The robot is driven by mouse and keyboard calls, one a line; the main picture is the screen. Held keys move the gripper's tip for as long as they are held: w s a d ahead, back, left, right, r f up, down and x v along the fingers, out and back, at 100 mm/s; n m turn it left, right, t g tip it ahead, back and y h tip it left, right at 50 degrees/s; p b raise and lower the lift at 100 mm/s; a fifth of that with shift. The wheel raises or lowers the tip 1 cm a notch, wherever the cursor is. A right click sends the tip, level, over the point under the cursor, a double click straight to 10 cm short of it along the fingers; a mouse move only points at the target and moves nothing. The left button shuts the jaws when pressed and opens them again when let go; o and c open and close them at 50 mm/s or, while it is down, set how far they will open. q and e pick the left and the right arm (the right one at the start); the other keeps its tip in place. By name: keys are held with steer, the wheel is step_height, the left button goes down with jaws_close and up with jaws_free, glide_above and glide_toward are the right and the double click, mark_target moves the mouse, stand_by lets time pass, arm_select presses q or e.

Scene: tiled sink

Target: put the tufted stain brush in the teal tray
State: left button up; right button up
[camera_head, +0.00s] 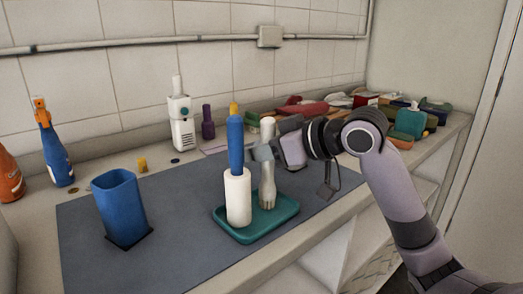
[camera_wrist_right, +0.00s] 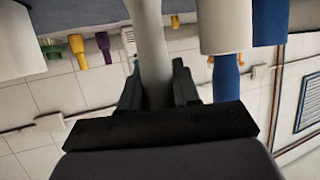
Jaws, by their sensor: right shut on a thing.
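A pale brush (camera_head: 267,190) with a flared lower end, seemingly the tufted stain brush, is upright over the teal tray (camera_head: 257,235). My right gripper (camera_head: 264,152) is shut on its handle. In the right wrist view the pale handle (camera_wrist_right: 150,45) runs between my right gripper's fingers (camera_wrist_right: 158,85). The brush's lower end is over the tray's right part; I cannot tell whether it touches the tray floor. A white cylinder (camera_head: 238,198) with a blue handle (camera_head: 235,140) stands upright in the tray, just left of the brush. My left gripper is out of view.
A blue cup (camera_head: 119,205) stands on the grey mat (camera_head: 180,220) at left. Spray bottles (camera_head: 54,150) stand at far left, and a white device (camera_head: 181,122) stands by the wall. Several packs and cloths (camera_head: 345,102) crowd the back right. The mat between cup and tray is clear.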

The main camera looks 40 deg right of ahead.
steer(key=shift+f, duration=0.1)
steer(key=o, duration=1.1)
steer(key=shift+c, duration=0.2)
steer(key=v, duration=1.2)
steer(key=shift+d, duration=0.1)
